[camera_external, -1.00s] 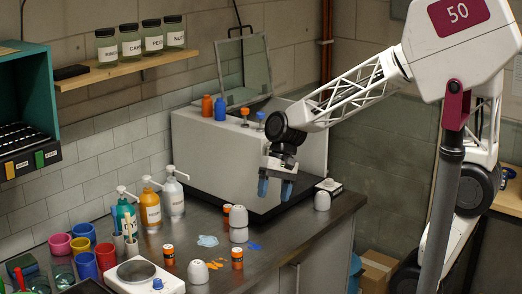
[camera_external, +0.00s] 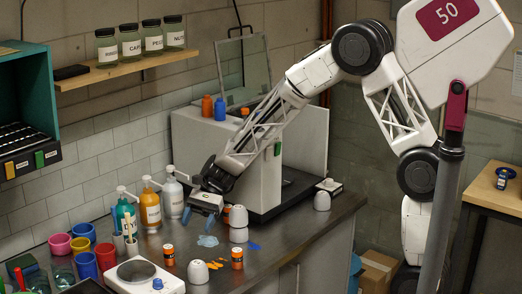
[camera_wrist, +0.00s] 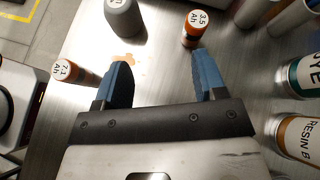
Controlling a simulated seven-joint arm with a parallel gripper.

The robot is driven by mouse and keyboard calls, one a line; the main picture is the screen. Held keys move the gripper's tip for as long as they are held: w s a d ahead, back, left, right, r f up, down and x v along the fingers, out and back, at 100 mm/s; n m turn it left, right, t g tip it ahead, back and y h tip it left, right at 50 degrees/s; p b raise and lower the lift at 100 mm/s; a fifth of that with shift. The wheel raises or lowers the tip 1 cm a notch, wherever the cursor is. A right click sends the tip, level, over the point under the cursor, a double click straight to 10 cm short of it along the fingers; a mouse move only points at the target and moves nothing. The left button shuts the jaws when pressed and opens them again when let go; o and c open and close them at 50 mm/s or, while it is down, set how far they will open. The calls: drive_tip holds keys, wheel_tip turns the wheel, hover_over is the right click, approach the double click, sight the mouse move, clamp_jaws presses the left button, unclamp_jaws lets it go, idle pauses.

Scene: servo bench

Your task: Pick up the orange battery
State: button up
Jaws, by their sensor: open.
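Several orange batteries with white labels and dark ends stand on the metal bench. In the external view, one battery (camera_external: 168,255) is beside the scale, another (camera_external: 237,259) is nearer the front edge, and a third (camera_external: 226,215) is right of my gripper. My gripper (camera_external: 200,216) is above the bench, in front of the pump bottles, with its blue fingers pointing down. In the wrist view my gripper (camera_wrist: 160,68) is open and empty. One marked 3.5 Ah (camera_wrist: 193,30) is beyond the right fingertip.
Grey-white domed objects (camera_external: 198,272) stand among the batteries. A white scale (camera_external: 140,275) and coloured cups (camera_external: 86,265) are at front left. Pump bottles (camera_external: 150,208) stand near the wall. A large white machine (camera_external: 195,145) is behind. Flat blue and orange patches mark the bench.

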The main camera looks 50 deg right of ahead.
drive_tip(key=m+y, duration=0.2)
approach(168, 253)
drive_tip(key=shift+w+a+f, duration=0.2)
drive_tip(key=shift+a+f, duration=0.05)
drive_tip(key=shift+f, duration=0.2)
drive_tip(key=shift+w+a+f, duration=0.15)
drive_tip(key=shift+a+f, duration=0.05)
drive_tip(key=shift+f, duration=0.25)
drive_tip(key=shift+s+a+f+h, duration=0.15)
drive_tip(key=shift+a+f, duration=0.05)
drive_tip(key=shift+a, duration=0.4)
drive_tip(key=shift+s+a+f+h, duration=0.15)
drive_tip(key=shift+s+a+f, duration=0.1)
drive_tip(key=shift+a, duration=0.3)
drive_tip(key=shift+x, duration=2.65)
drive_tip(key=shift+a+r, duration=0.1)
drive_tip(key=shift+r, duration=0.1)
drive_tip(key=shift+c, duration=0.4)
drive_tip(key=c, duration=1)
